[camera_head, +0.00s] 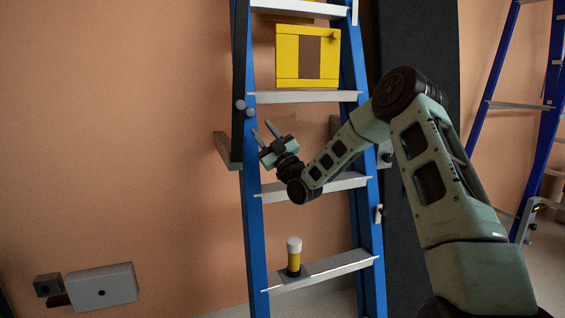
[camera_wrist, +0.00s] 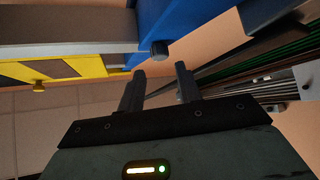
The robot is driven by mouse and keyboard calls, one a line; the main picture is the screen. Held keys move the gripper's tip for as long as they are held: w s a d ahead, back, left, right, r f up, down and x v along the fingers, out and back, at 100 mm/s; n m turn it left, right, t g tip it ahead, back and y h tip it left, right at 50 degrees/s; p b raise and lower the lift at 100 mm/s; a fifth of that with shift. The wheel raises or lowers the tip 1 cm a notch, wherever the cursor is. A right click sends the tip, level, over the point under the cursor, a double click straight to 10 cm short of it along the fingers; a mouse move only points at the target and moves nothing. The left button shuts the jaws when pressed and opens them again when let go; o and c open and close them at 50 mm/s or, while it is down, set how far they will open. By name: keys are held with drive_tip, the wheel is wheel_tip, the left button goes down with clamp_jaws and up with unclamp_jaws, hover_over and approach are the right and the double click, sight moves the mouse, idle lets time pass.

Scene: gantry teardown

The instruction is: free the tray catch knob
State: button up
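Two small round grey knobs sit on the left rail of the blue ladder, near a rung: one on the left (camera_head: 239,104), one slightly lower right (camera_head: 249,112). I cannot tell for certain which one is the tray catch knob. In the wrist view, one dark round knob (camera_wrist: 159,50) sticks out by the blue rail, just beyond the fingertips and between them in the picture. My gripper (camera_head: 262,129) is just below the knobs. Its two fingers (camera_wrist: 160,70) are apart, with nothing between them; contact with the knob does not show.
The blue ladder (camera_head: 255,225) has grey rungs. A yellow panel (camera_head: 289,52) with a brown stripe is above the gripper. A white-capped yellow cylinder (camera_head: 294,261) stands on a low rung. A brown ledge (camera_head: 228,150) is left of the rail. A grey box (camera_head: 101,287) is at lower left.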

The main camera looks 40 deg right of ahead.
drive_tip(key=b+v, duration=0.2)
drive_tip(key=v, duration=0.9)
drive_tip(key=shift+s+f, duration=0.25)
drive_tip(key=shift+s, duration=0.05)
drive_tip(key=shift+r, duration=0.1)
